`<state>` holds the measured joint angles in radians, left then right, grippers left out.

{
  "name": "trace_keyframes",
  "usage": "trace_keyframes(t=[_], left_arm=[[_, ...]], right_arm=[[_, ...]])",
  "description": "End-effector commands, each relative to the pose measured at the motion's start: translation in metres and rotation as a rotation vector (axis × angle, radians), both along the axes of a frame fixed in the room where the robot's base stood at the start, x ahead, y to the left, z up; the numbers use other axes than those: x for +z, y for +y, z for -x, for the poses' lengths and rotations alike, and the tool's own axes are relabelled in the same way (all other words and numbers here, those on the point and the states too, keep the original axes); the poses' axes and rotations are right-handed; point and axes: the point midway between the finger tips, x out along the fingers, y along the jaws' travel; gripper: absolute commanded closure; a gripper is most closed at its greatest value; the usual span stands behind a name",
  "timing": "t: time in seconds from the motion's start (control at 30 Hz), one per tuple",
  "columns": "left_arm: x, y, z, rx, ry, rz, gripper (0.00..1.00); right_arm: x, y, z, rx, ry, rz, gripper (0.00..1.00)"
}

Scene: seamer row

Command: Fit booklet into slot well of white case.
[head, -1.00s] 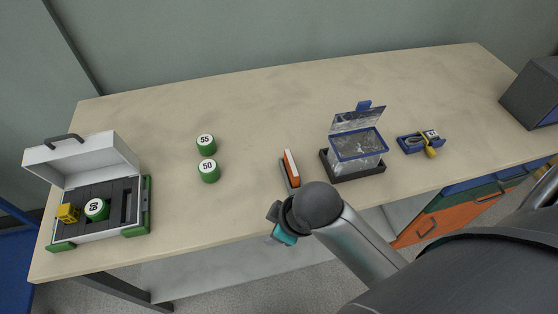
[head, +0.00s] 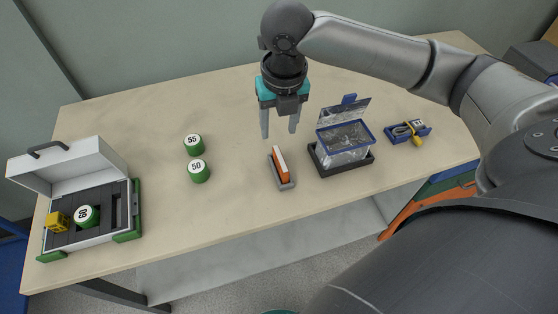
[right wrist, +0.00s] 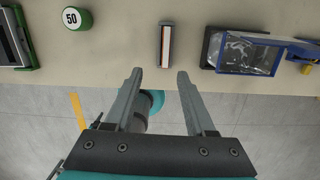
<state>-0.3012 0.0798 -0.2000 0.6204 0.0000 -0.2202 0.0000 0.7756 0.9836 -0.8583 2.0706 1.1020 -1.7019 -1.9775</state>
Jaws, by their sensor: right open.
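The booklet (head: 281,164), orange with a white edge, stands upright in a small grey holder (head: 287,186) near the table's front middle. It also shows in the right wrist view (right wrist: 166,42), beyond the fingertips. The white case (head: 69,175) stands open at the left end of the table, with a dark insert holding a yellow block (head: 58,221) and a green round piece (head: 87,216). A narrow dark slot (head: 115,210) shows at the insert's right. My right gripper (head: 279,134) is open and empty, fingers down, apart from the booklet. My left gripper is not in view.
Two green cylinders marked 55 (head: 194,144) and 50 (head: 199,171) stand between case and booklet. A clear blue-rimmed box (head: 345,143) with raised lid stands right of the booklet. A blue tray (head: 408,132) with a padlock lies farther right. The table's back is clear.

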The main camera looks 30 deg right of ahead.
Motion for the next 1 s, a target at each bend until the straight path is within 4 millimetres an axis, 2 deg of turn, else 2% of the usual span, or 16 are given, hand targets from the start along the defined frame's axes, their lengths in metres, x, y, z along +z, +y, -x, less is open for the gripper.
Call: trace_keyframes(t=[0.07,0.17,0.53,0.87,1.0], left_arm=[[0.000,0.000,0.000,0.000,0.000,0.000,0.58],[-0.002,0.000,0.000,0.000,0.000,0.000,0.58],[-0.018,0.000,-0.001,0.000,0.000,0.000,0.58],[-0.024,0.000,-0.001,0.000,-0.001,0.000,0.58],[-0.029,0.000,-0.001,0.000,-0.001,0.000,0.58]], right_arm=[[0.005,-0.006,0.000,0.032,0.008,0.015,0.45],[-0.001,-0.008,0.000,0.048,0.015,0.019,0.45],[-0.075,-0.010,-0.008,0.048,0.016,0.018,0.45],[-0.102,-0.012,-0.012,0.047,0.013,0.017,0.45],[-0.125,-0.015,-0.014,0.046,0.015,0.018,0.45]])
